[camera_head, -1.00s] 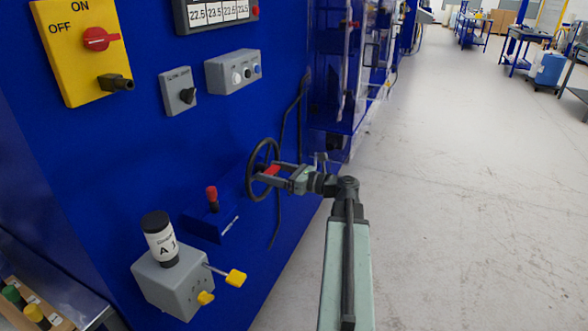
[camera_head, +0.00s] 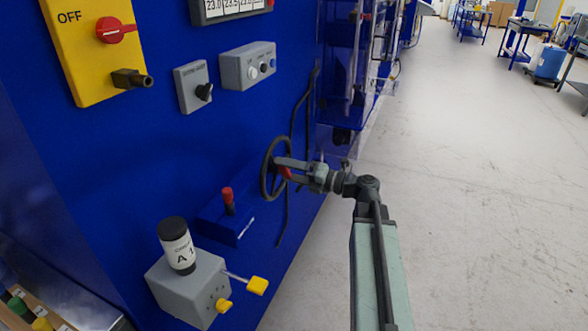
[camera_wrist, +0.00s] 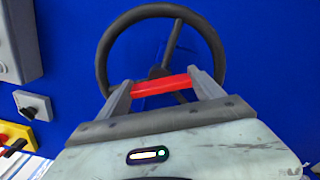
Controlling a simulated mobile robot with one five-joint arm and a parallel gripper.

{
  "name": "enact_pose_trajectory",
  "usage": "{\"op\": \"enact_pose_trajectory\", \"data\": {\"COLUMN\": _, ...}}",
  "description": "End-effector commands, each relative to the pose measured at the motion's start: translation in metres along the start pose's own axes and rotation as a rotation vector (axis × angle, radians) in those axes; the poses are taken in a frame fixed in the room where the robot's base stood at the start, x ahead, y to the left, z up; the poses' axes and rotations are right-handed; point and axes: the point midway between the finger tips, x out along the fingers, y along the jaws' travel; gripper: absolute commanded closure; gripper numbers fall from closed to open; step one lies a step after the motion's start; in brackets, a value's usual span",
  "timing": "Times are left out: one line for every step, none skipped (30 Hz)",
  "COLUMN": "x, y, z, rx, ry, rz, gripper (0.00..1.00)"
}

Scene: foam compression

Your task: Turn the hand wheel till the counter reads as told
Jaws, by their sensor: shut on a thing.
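The black hand wheel (camera_head: 266,168) stands out from the blue machine front in the head view. Its rim (camera_wrist: 103,52) and spokes fill the upper middle of the wrist view. A red grip (camera_wrist: 152,87) lies across between my two fingers. My gripper (camera_head: 286,170) is shut on this red grip, at the near side of the wheel; the fingers (camera_wrist: 164,88) show on both sides of it in the wrist view. A number display (camera_head: 233,6) is cut by the top edge of the head view; its first panel seems to read 23.0, the rest is partly cut off.
A yellow box with a red switch (camera_head: 116,30), a small knob box (camera_head: 193,88) and a button box (camera_head: 248,66) are on the panel. A grey box (camera_head: 190,285) with a black-capped bottle (camera_head: 178,246) stands lower left.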

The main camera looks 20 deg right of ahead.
Motion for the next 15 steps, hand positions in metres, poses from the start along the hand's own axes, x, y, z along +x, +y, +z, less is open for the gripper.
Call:
{"op": "enact_pose_trajectory", "data": {"x": -0.0007, "y": -0.0032, "z": 0.0039, "rx": 0.036, "ry": -0.011, "rz": -0.009, "gripper": 0.96}}
{"op": "enact_pose_trajectory", "data": {"x": 0.0006, "y": -0.0029, "z": 0.0031, "rx": 0.060, "ry": -0.009, "rz": -0.008, "gripper": 0.96}}
{"op": "enact_pose_trajectory", "data": {"x": 0.0023, "y": -0.0023, "z": 0.0020, "rx": 0.091, "ry": -0.006, "rz": -0.007, "gripper": 0.96}}
{"op": "enact_pose_trajectory", "data": {"x": 0.0034, "y": -0.0020, "z": 0.0013, "rx": 0.111, "ry": -0.005, "rz": -0.006, "gripper": 0.96}}
{"op": "enact_pose_trajectory", "data": {"x": 0.0043, "y": -0.0017, "z": 0.0006, "rx": 0.132, "ry": -0.003, "rz": -0.005, "gripper": 0.96}}
{"op": "enact_pose_trajectory", "data": {"x": 0.0055, "y": -0.0012, "z": -0.0002, "rx": 0.158, "ry": -0.001, "rz": -0.004, "gripper": 0.96}}
{"op": "enact_pose_trajectory", "data": {"x": 0.0062, "y": -0.0010, "z": -0.0007, "rx": 0.176, "ry": 0.000, "rz": -0.003, "gripper": 0.96}}
{"op": "enact_pose_trajectory", "data": {"x": 0.0069, "y": -0.0008, "z": -0.0012, "rx": 0.193, "ry": 0.001, "rz": -0.003, "gripper": 0.96}}
{"op": "enact_pose_trajectory", "data": {"x": 0.0075, "y": -0.0005, "z": -0.0017, "rx": 0.215, "ry": 0.003, "rz": -0.002, "gripper": 0.96}}
{"op": "enact_pose_trajectory", "data": {"x": 0.0079, "y": -0.0004, "z": -0.0021, "rx": 0.229, "ry": 0.003, "rz": -0.002, "gripper": 0.96}}
{"op": "enact_pose_trajectory", "data": {"x": 0.0083, "y": -0.0002, "z": -0.0024, "rx": 0.243, "ry": 0.004, "rz": -0.002, "gripper": 0.96}}
{"op": "enact_pose_trajectory", "data": {"x": 0.0086, "y": 0.0000, "z": -0.0028, "rx": 0.258, "ry": 0.005, "rz": -0.002, "gripper": 0.96}}
{"op": "enact_pose_trajectory", "data": {"x": 0.0088, "y": 0.0001, "z": -0.0031, "rx": 0.270, "ry": 0.006, "rz": -0.001, "gripper": 0.96}}
{"op": "enact_pose_trajectory", "data": {"x": 0.0090, "y": 0.0002, "z": -0.0034, "rx": 0.280, "ry": 0.007, "rz": -0.001, "gripper": 0.96}}
{"op": "enact_pose_trajectory", "data": {"x": 0.0093, "y": 0.0004, "z": -0.0037, "rx": 0.291, "ry": 0.007, "rz": -0.001, "gripper": 0.96}}
